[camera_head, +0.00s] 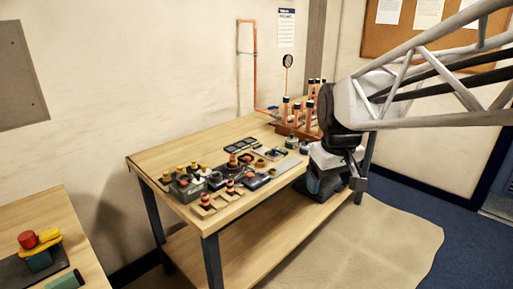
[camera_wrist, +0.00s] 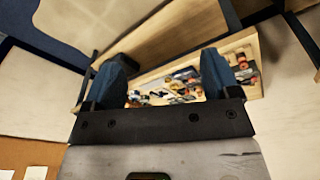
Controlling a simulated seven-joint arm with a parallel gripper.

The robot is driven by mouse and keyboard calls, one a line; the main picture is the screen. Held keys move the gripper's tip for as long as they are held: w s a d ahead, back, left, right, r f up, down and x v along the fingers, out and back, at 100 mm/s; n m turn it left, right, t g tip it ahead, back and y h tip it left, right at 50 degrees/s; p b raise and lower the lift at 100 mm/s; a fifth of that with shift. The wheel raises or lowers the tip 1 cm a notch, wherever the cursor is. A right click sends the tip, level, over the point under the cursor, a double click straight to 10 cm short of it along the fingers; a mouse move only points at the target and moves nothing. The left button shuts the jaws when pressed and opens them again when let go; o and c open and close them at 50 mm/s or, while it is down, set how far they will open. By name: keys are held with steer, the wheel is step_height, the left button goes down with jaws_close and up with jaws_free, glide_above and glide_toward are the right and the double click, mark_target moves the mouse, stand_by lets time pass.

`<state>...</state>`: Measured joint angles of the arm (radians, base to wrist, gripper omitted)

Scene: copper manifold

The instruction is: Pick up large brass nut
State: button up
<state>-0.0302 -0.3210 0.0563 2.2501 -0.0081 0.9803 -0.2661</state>
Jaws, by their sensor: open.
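My gripper (camera_wrist: 168,72) is open and empty in the wrist view, with its two blue fingers wide apart. In the camera_head view my gripper (camera_head: 325,186) hangs at the right end of the workbench, apart from the parts on top. A small brass-coloured ring (camera_head: 260,163) lies among the parts near the middle of the bench. It may be the large brass nut, but it is too small to tell. In the wrist view the parts are small and partly hidden by the fingers, and I cannot pick out the nut.
The wooden workbench (camera_head: 165,155) carries several small fittings and trays. A rack of upright copper tubes (camera_head: 298,130) stands at its back right, near my arm. A second table (camera_head: 85,235) with coloured items stands at the lower left. The bench's back left is clear.

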steer(key=w+a+n, duration=0.2)
steer(key=w+n, duration=0.1)
steer(key=w, duration=1.1)
steer(key=n+g, duration=0.2)
steer(key=n, duration=0.7)
glide_above(260, 160)
steer(key=s, duration=0.2)
step_height(260, 160, down, 20)
steer(key=shift+s+r, duration=0.15)
steer(key=shift+s, duration=0.05)
steer(key=shift+f, duration=1.3)
steer(key=shift+w+a+f, duration=0.1)
steer(key=shift+f, duration=1.2)
steer(key=shift+w+f, duration=0.1)
steer(key=shift+f, duration=1.2)
